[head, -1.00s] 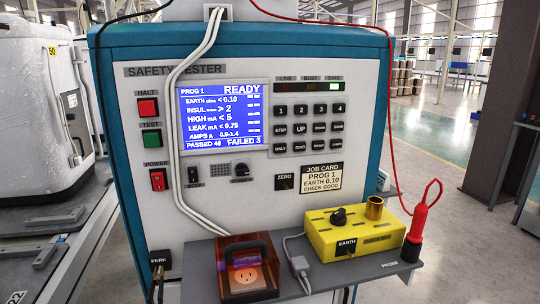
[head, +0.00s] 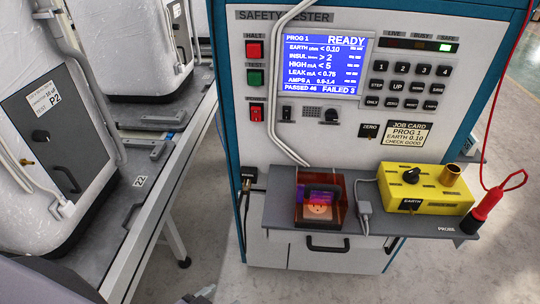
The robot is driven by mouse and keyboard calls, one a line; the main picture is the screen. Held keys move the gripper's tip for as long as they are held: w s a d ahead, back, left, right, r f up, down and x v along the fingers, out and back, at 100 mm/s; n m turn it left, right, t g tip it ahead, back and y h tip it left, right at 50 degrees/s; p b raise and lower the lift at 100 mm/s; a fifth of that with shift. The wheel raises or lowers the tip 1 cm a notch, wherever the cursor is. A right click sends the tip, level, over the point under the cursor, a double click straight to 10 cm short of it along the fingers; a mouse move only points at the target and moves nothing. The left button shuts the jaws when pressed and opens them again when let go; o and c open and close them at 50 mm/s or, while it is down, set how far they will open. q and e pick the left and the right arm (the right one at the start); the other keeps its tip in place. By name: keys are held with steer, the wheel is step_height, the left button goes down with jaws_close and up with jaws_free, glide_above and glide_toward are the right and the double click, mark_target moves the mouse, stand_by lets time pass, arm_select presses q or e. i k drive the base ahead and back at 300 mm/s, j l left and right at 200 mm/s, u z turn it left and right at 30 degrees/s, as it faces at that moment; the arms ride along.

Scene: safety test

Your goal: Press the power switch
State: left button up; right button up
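The display (head: 322,65) is lit blue and reads READY, PROG 1. A green lamp (head: 445,47) is lit at the upper right. Neither of my grippers can be made out in the head view.
A grey shelf (head: 375,228) juts out below the panel. It bears an orange clear-covered socket box (head: 320,203), a yellow EARTH box (head: 425,192) and a red probe (head: 488,203). A bench with white-wrapped machines (head: 75,110) stands left. Floor shows between bench and tester.

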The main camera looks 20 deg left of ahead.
mark_target(255, 111)
steer(key=u, duration=0.65)
steer(key=i+l, duration=0.05)
steer(key=l, duration=0.05)
